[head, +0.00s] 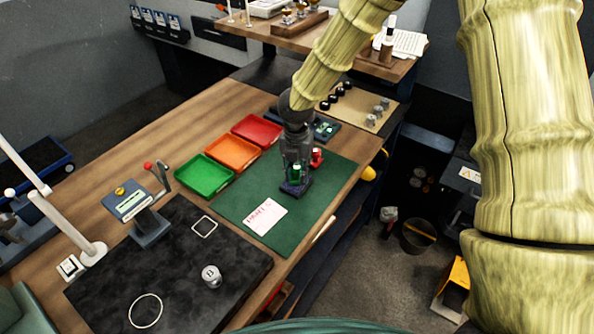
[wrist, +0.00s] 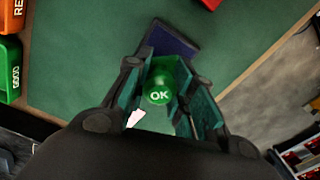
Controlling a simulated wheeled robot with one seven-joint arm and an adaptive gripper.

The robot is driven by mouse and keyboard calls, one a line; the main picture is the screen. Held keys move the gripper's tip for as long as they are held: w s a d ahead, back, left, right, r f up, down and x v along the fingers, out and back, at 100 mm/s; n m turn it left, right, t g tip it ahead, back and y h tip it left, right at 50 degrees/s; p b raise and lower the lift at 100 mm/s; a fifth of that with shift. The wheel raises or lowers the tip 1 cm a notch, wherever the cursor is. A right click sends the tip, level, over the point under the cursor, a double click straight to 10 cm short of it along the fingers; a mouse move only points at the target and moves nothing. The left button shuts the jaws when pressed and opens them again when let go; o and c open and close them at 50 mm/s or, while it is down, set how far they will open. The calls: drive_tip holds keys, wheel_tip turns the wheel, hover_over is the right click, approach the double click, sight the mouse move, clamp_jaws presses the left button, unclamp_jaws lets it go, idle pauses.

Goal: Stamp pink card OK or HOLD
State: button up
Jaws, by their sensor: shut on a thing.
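My gripper (head: 296,172) is shut on the green OK stamp (wrist: 159,93), with a finger on either side of its round top marked OK. The stamp is over or beside the dark blue ink pad (wrist: 174,40), which also shows below the fingers in the head view (head: 292,189). I cannot tell if stamp and pad touch. The pink card (head: 265,216) lies flat on the green mat (head: 325,185), left of and nearer than the gripper, with red print on it. A red stamp (head: 317,156), probably the HOLD one, stands just right of the gripper.
Green (head: 203,175), orange (head: 232,152) and red (head: 257,131) trays line the mat's left side. A black slab (head: 185,265) with a gauge stand (head: 147,215) and a metal part (head: 211,275) lies at front left. The mat right of the card is clear.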

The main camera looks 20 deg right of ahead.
drive_tip(key=shift+r, duration=0.1)
drive_tip(key=shift+r+p, duration=2.55)
drive_tip(key=shift+r, duration=0.85)
drive_tip(key=shift+f, duration=0.1)
